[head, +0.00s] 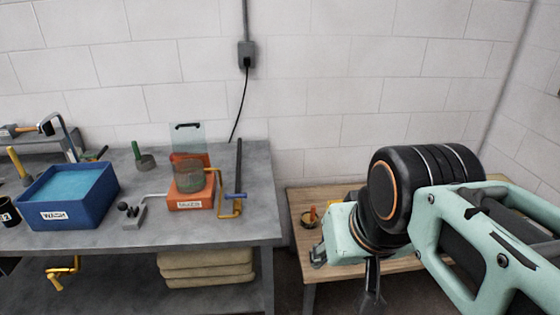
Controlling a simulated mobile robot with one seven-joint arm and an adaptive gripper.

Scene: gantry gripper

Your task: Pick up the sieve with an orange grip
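A small round sieve with an upright orange grip (310,216) seems to lie on the wooden table, near its left end. It is small in the head view, so its mesh cannot be made out. My gripper (345,278) hangs from my mint-green arm over the front of the wooden table, to the right of and nearer than the sieve. Its dark fingers appear spread apart, with nothing seen between them. The gripper is apart from the sieve, and my arm hides much of the table behind it.
The grey bench (240,232) at left holds a blue wash tub (45,217), an orange box (190,200), a green-gripped round tool (144,160) and a yellow crank (232,209). Something yellow (350,197) is partly hidden behind my arm. A gap separates bench and wooden table (300,197).

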